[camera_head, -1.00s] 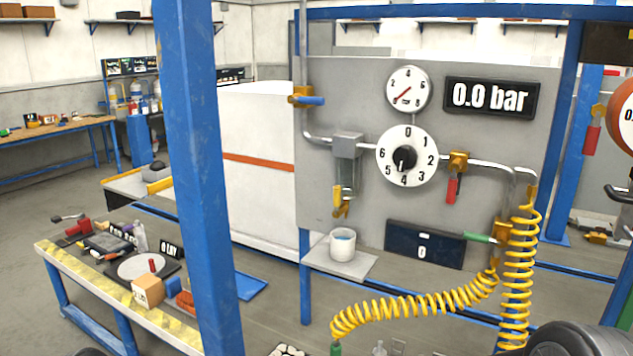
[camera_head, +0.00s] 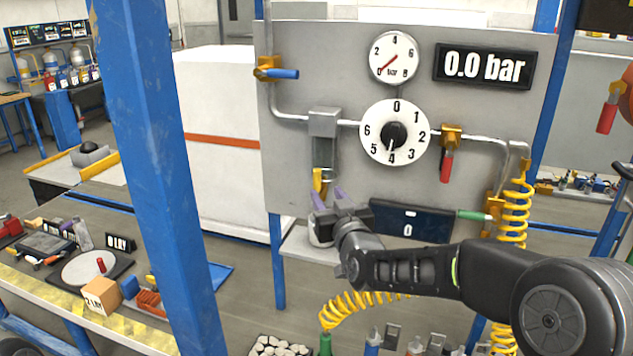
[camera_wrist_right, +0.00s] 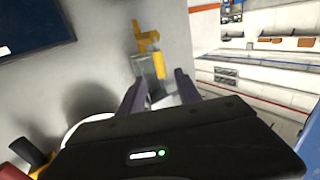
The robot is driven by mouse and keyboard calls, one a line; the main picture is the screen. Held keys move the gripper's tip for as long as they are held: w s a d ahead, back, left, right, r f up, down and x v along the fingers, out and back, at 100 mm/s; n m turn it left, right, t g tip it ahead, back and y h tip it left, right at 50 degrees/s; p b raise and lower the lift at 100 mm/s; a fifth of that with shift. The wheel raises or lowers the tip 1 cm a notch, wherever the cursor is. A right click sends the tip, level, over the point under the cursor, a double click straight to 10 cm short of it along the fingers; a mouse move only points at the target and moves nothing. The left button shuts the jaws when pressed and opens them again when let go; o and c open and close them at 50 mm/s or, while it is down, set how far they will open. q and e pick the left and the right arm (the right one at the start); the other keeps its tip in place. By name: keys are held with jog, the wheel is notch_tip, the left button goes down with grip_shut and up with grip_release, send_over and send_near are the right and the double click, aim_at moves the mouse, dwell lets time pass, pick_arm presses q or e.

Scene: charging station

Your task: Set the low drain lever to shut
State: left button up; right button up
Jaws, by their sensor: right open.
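The yellow drain lever (camera_head: 319,181) hangs under the clear filter bowl (camera_head: 323,152) on the grey panel. It also shows in the right wrist view (camera_wrist_right: 147,42), where the picture appears upside down. My right gripper (camera_head: 328,196) is open, with its purple fingertips just below and beside the drain lever. In the wrist view the two fingers stand apart (camera_wrist_right: 160,92), and the lever lies beyond their tips, roughly in line with the gap. I see no contact. The exact lever angle is hard to tell. My left gripper is not in view.
A blue-handled valve (camera_head: 277,72), a red-handled valve (camera_head: 447,160) and a green-handled valve (camera_head: 480,215) sit on the same panel. A dark display (camera_head: 403,222) is right of my gripper. A blue post (camera_head: 158,170) stands at the left. Yellow coiled hose (camera_head: 515,225) hangs right.

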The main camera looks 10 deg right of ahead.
aim_at(318, 181)
jog(key=w+p, duration=0.3)
jog(key=w, duration=0.4)
jog(key=shift+w+a, duration=0.1)
jog(key=shift+w, duration=0.25)
jog(key=shift+c, duration=0.3)
grip_shut()
dwell(0.8)
